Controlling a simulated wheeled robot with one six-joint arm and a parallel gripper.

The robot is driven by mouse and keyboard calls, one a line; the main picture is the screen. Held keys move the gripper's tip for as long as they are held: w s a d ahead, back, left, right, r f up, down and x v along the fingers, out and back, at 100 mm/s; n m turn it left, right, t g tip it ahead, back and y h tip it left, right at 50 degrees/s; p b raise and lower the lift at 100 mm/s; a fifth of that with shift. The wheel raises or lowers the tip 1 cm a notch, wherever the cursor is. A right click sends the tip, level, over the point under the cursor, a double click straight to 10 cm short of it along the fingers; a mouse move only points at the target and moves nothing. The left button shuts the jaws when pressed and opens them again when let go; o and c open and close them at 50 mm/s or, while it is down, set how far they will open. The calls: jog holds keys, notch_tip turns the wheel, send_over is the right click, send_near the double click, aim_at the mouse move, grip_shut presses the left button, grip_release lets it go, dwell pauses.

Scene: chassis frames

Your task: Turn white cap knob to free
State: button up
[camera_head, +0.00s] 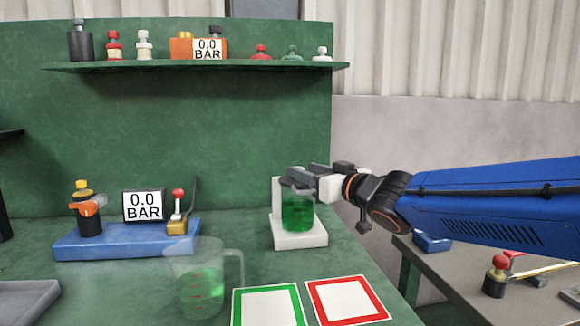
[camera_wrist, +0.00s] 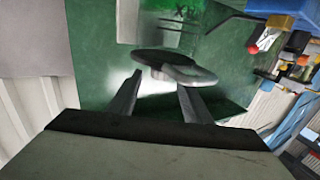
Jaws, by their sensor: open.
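A vessel of green liquid (camera_head: 298,212) stands upright on a white stand (camera_head: 300,238) on the green bench in the head view. My gripper (camera_head: 293,176) reaches in from the right at the vessel's top. In the wrist view, a grey, flattened cap knob (camera_wrist: 165,57) with a rounded lobe lies just beyond and partly between the fingertips of my gripper (camera_wrist: 160,82). The fingers are apart and the jaws are open. It looks dark rather than white, and I cannot tell whether a finger touches it.
A blue base (camera_head: 125,241) carries a 0.0 BAR gauge (camera_head: 143,205) and valves at left. A shelf (camera_head: 200,67) above holds several parts, including a white-capped one (camera_head: 322,54).

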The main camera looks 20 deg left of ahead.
jog(key=x, duration=0.7)
jog(key=shift+w+a, duration=0.15)
jog(key=shift+a, duration=0.1)
jog(key=c, duration=1.1)
